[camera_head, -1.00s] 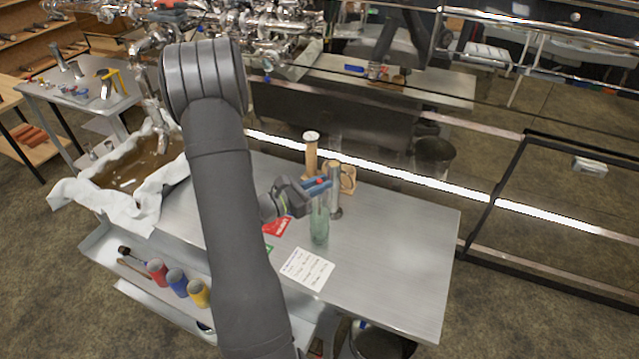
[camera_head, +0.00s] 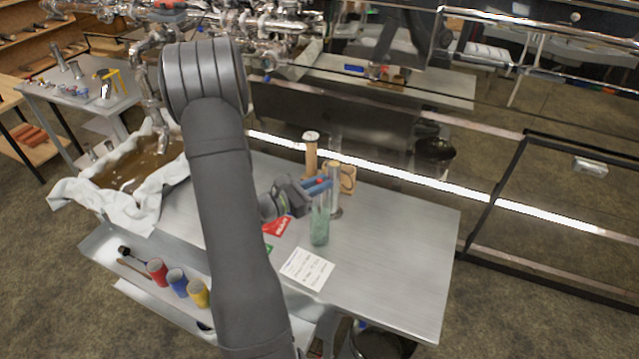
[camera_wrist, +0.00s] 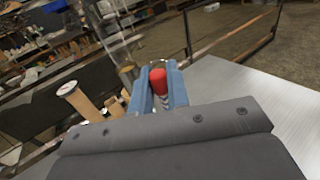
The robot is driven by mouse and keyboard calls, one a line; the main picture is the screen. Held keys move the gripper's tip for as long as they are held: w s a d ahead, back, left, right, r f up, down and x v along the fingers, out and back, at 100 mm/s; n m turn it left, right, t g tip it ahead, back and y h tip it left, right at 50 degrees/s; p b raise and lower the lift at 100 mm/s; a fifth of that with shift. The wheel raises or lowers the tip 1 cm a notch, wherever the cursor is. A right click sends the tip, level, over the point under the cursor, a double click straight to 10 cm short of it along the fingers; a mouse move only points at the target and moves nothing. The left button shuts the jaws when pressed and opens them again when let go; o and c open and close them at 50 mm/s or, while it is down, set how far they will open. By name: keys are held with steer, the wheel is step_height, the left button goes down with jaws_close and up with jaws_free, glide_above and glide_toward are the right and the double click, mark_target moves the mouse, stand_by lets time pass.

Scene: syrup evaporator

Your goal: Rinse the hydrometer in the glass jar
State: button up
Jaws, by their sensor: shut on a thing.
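My gripper (camera_head: 318,185) has blue fingers and is above the metal table. In the wrist view, the fingers (camera_wrist: 160,85) are shut on the red-topped hydrometer (camera_wrist: 158,76). Its red top also shows between the fingers in the head view (camera_head: 320,181). The tall clear glass jar with a greenish lower part (camera_head: 319,228) stands upright on the table directly below the gripper. The hydrometer's lower part is hard to make out; it appears to hang down into the jar.
A metal cylinder (camera_head: 335,200), a wooden stand (camera_head: 347,178) and a tall wooden piece with a white top (camera_head: 311,150) stand close behind the jar. The table's right side (camera_head: 405,250) is clear.

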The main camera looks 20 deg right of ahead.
steer(key=shift+f, duration=0.4)
step_height(320, 180, up, 16)
steer(key=shift+r, duration=0.25)
stand_by(1.3)
stand_by(0.4)
